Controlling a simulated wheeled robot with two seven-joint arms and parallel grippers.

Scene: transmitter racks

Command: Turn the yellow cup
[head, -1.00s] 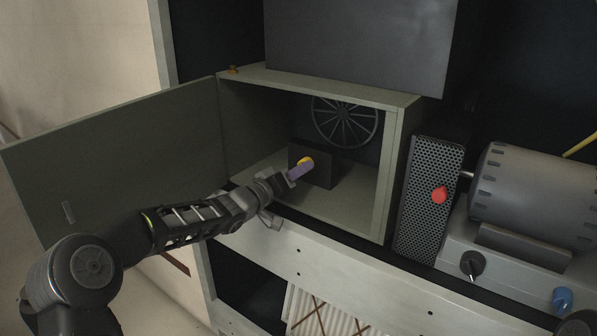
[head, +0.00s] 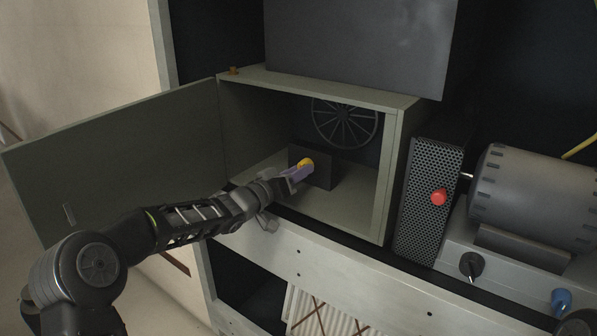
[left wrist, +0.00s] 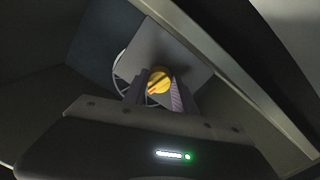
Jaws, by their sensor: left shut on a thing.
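The yellow cup (head: 306,162) is a small round knob-like piece on the front of a dark box (head: 322,173) inside the open cabinet. In the left wrist view the yellow cup (left wrist: 159,80) shows face-on, with a dark slanted bar and a small red mark on it. My left gripper (head: 299,171) reaches into the cabinet and is shut on the cup, its purple-grey fingers at either side. The fingers (left wrist: 157,95) partly hide the cup's edges in the wrist view. My right gripper is not in view.
The cabinet door (head: 120,160) stands open at left. A spoked wheel (head: 345,122) is at the cabinet's back. The cabinet's right wall (head: 391,170) and front lower edge frame the arm's opening. A perforated box with a red knob (head: 439,197) and a grey motor (head: 535,195) stand at right.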

